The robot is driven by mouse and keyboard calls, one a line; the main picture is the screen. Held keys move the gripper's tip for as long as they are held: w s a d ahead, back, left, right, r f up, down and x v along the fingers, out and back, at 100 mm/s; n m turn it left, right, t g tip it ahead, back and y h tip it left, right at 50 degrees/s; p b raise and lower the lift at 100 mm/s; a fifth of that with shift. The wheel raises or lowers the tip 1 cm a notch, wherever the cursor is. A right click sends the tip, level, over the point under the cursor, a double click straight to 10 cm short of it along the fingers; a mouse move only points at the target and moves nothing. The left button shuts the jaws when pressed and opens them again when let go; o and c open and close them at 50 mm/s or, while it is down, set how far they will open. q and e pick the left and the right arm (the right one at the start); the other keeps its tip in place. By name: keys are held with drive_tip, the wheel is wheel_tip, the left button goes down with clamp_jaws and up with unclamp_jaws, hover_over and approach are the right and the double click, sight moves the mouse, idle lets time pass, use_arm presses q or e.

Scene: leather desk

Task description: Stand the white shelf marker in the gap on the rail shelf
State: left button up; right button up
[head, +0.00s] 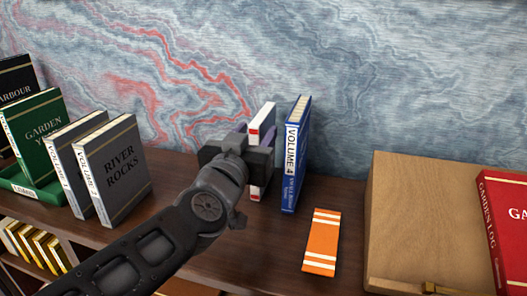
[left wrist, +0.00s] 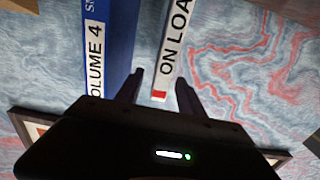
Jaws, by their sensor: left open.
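The white shelf marker (head: 261,121), with red bands near its ends, stands upright just left of the blue Volume 4 book (head: 296,155). My left gripper (head: 255,130) is open, with its fingers on either side of the marker, and its body hides the marker's middle in the head view. In the left wrist view the marker (left wrist: 177,40) shows the letters "ON LOA" and lies between the two fingers (left wrist: 161,92). The blue book (left wrist: 108,45) is beside it, with a narrow space between them. Whether the fingers touch the marker cannot be told. My right gripper is not in view.
River Rocks (head: 113,170) and another grey volume (head: 70,150) stand to the left, by green Garden book (head: 38,130). An orange striped piece (head: 322,243) lies flat in front. A tan board (head: 425,225) and red Garden Log (head: 505,225) are at right.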

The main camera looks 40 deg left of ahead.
use_arm(q)
drive_tip(key=shift+w+a, duration=0.15)
drive_tip(key=shift+w, duration=0.25)
drive_tip(key=shift+x, duration=2.6)
drive_tip(key=shift+c, duration=0.5)
clamp_jaws()
